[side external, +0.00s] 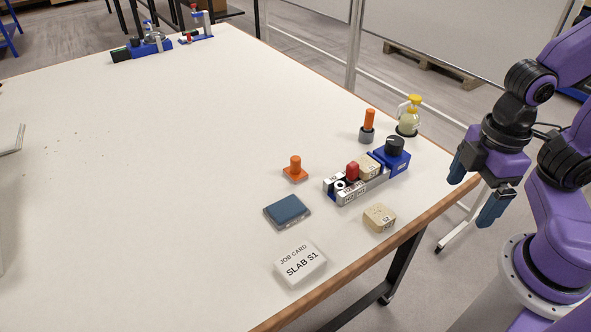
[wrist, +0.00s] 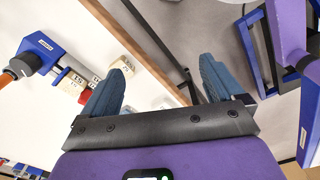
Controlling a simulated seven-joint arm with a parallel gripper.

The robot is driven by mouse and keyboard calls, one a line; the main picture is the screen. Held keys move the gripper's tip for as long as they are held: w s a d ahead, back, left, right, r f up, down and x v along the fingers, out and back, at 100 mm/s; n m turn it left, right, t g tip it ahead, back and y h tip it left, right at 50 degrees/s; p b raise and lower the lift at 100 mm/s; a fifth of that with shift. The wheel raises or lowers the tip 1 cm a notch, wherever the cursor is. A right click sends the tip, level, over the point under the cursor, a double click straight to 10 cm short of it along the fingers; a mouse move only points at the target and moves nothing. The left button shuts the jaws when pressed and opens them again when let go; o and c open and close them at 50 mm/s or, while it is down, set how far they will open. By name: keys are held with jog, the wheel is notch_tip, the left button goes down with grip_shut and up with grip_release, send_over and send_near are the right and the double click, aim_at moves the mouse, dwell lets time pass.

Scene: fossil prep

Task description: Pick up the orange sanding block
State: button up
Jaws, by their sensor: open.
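An orange piece with a flat square base and an upright round knob (side external: 295,169), which looks like the orange sanding block, stands on the white table in the side view. I cannot make it out in the wrist view. My gripper (side external: 476,187) is open and empty, beyond the table's right edge and well to the right of the orange piece. Its two blue fingers also show spread apart in the wrist view (wrist: 158,76), with nothing between them.
A blue-ended rack (side external: 392,160) with small blocks stands between my gripper and the orange piece. Around it are an orange-handled tool (side external: 368,120), a yellow-topped bottle (side external: 408,117), a tan block (side external: 379,217), a blue-grey pad (side external: 287,211) and a job card (side external: 300,264). The table's left is mostly clear.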

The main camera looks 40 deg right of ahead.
jog(key=w+a+r+m, duration=0.2)
jog(key=w+a+m, duration=0.3)
jog(key=w+m, duration=0.25)
jog(key=m, duration=2.4)
send_over(295, 159)
notch_tip(295, 159, down, 2)
jog(key=f, duration=1.1)
jog(key=shift+d+f, duration=0.25)
jog(key=shift+f, duration=0.15)
jog(key=shift+a+f, duration=0.2)
jog(key=shift+f, duration=2.5)
